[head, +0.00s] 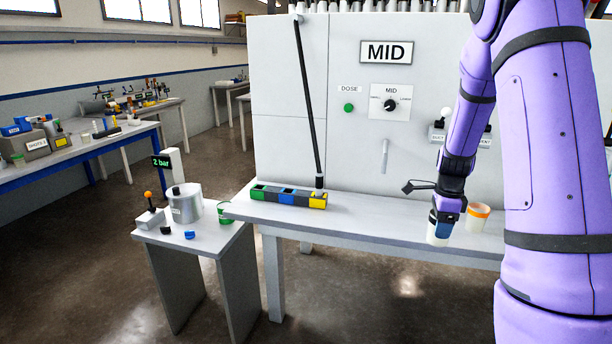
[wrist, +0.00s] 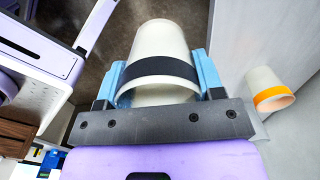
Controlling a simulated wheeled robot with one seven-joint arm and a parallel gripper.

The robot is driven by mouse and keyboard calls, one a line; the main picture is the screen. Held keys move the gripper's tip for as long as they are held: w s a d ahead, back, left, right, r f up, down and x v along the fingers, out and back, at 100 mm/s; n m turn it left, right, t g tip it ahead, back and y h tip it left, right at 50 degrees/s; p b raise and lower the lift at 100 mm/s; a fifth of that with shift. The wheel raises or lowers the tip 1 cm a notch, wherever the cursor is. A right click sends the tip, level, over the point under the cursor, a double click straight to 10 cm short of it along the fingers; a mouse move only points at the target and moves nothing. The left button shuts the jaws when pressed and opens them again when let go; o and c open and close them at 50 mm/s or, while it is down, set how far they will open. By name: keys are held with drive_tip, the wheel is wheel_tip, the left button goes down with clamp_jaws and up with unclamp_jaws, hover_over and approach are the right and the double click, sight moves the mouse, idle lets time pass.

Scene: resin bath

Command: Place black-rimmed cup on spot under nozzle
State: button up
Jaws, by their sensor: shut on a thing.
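My gripper (head: 446,218) is shut on a pale cup (head: 436,239), held at the front part of the table, right of the nozzle. In the wrist view, the cup (wrist: 160,45) sits between the blue fingers of my gripper (wrist: 160,82), with a black band around it near the end closest to the wrist. The nozzle (head: 385,156) is a pale tube on the front of the white machine. The table (head: 370,222) below it looks bare; no marked spot can be made out. Whether the cup's base touches anything cannot be told.
An orange-banded cup (head: 478,218) stands on the table just right of my gripper, also in the wrist view (wrist: 268,92). A row of coloured bins (head: 288,197) lies at the table's left end. A side table (head: 200,244) holds a metal pot (head: 186,204) and a green cup (head: 224,213).

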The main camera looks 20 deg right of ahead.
drive_tip(key=w+a+f+n, duration=0.5)
drive_tip(key=a+f+n, duration=0.3)
drive_tip(key=a+n, duration=0.4)
drive_tip(key=w+a+f+n, duration=0.4)
drive_tip(key=a+f+n, duration=0.4)
drive_tip(key=a+n, duration=0.4)
drive_tip(key=shift+w+a+n, duration=0.25)
drive_tip(key=shift+w+n, duration=0.05)
drive_tip(key=shift+w, duration=0.1)
